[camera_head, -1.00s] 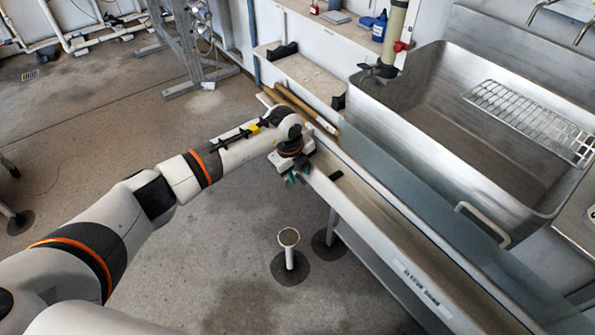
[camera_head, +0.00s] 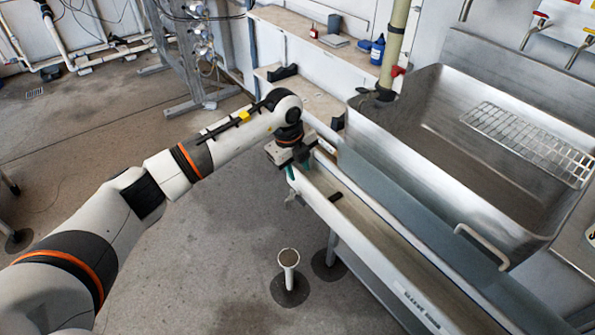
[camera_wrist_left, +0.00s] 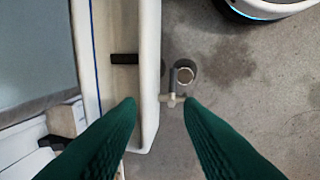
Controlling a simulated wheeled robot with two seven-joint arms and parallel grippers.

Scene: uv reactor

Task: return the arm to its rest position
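My left arm reaches in from the left of the head view. Its gripper (camera_head: 298,173) points down over the near edge of a long white trough (camera_head: 375,240). In the left wrist view, the two green fingers (camera_wrist_left: 160,102) are spread apart with nothing held between them. The trough's rim (camera_wrist_left: 149,60) and the floor beyond it show between the fingertips. I cannot tell the exact height of the fingertips above the rim. My right gripper is in neither view.
A steel sink (camera_head: 450,150) with a wire rack (camera_head: 530,140) stands on the right, behind the trough. A small dark block (camera_head: 335,196) lies in the trough. A short white post (camera_head: 288,270) stands on the floor. Open floor (camera_head: 200,260) lies on the near side.

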